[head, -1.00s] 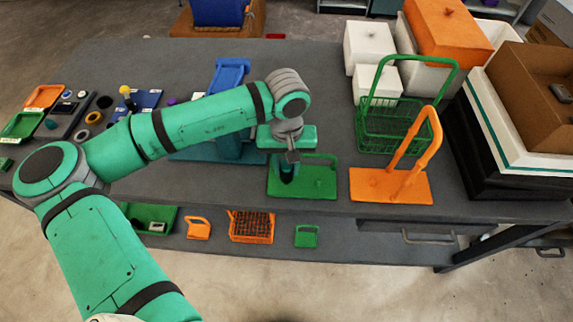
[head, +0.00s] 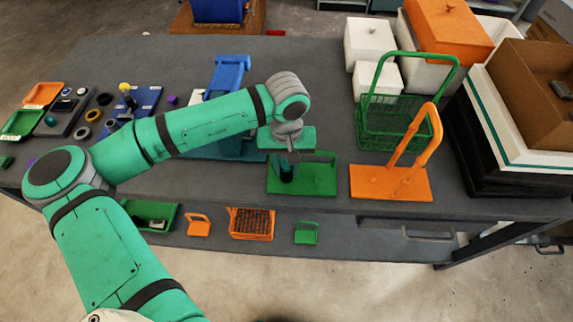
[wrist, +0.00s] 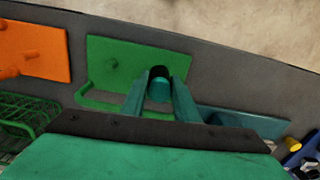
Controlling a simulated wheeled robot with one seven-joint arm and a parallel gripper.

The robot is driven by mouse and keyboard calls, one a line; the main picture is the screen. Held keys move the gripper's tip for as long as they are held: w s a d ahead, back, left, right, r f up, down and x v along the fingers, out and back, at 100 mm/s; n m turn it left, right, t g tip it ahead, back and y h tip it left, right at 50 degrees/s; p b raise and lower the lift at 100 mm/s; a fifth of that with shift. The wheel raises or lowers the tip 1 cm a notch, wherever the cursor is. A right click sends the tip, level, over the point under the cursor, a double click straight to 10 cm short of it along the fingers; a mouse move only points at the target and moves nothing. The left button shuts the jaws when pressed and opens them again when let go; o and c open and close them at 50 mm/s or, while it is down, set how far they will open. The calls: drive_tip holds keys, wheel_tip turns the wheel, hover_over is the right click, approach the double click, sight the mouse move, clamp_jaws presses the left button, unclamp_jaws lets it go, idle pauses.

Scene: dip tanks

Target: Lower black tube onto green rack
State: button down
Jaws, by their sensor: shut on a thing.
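The green rack (head: 316,182) is a flat green plate with a looped handle, near the front edge of the table. It also shows in the wrist view (wrist: 112,60). My gripper (head: 289,160) points down over the left part of the plate. In the wrist view its two fingers (wrist: 160,98) are closed around the black tube (wrist: 159,71). The tube (head: 286,173) looks upright in the head view, its lower end at or just above the plate. I cannot tell whether it touches. My fingers hide its upper part.
An orange rack (head: 365,186) with a tall handle stands close on the right. Behind it is a green wire basket (head: 375,139). A blue stand (head: 230,80) is behind my forearm. White boxes (head: 369,40) and stacked trays are at the back right.

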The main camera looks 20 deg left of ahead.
drive_tip(key=shift+f, duration=0.35)
idle(0.6)
drive_tip(key=c, duration=1.3)
unclamp_jaws()
drive_tip(key=shift+o, duration=0.6)
drive_tip(key=o, duration=0.4)
drive_tip(key=shift+c, duration=0.2)
drive_tip(key=shift+r, duration=0.1)
drive_tip(key=shift+r, duration=3.9)
